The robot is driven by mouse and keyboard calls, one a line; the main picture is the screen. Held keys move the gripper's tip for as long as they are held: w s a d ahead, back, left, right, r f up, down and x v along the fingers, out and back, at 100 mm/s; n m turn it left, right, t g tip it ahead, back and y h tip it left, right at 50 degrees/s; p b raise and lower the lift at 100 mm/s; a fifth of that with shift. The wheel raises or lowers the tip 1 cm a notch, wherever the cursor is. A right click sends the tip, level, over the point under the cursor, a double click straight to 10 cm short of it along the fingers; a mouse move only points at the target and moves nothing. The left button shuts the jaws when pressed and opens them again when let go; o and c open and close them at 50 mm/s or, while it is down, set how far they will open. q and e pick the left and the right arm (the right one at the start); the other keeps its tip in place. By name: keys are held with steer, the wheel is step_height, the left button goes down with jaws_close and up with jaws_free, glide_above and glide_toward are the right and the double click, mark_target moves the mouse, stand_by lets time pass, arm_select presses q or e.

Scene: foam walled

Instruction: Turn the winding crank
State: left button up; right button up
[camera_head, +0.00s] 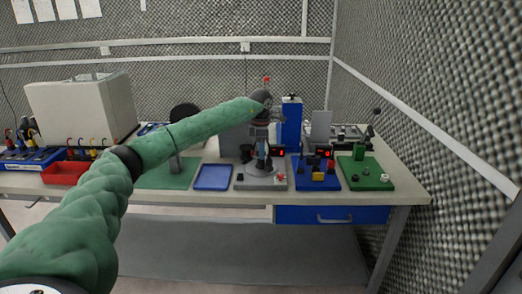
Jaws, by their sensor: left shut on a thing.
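My left arm reaches in from the left, and its gripper (262,161) points down over a grey base plate (244,184) on the bench. The gripper is shut on a part of the device on this plate. I take that part to be the winding crank, but the wrist and fingers hide most of it and its shape is too small to make out. A red display and a small red knob show at the plate's right side. My right gripper is not in view.
To the right stand a blue fixture plate (318,184) and a green one (378,180). To the left lie an empty blue tray (213,177), a green mat (165,180) and a red bin (64,173). A large pale box (82,108) stands at back left. A foam wall bounds the right.

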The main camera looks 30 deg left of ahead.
arm_select(q)
steer(key=shift+r+n, duration=0.15)
steer(key=shift+n, duration=7.95)
steer(key=shift+n+p, duration=0.45)
steer(key=shift+n, duration=3.15)
steer(key=shift+n+p, duration=0.45)
steer(key=shift+n, duration=3.15)
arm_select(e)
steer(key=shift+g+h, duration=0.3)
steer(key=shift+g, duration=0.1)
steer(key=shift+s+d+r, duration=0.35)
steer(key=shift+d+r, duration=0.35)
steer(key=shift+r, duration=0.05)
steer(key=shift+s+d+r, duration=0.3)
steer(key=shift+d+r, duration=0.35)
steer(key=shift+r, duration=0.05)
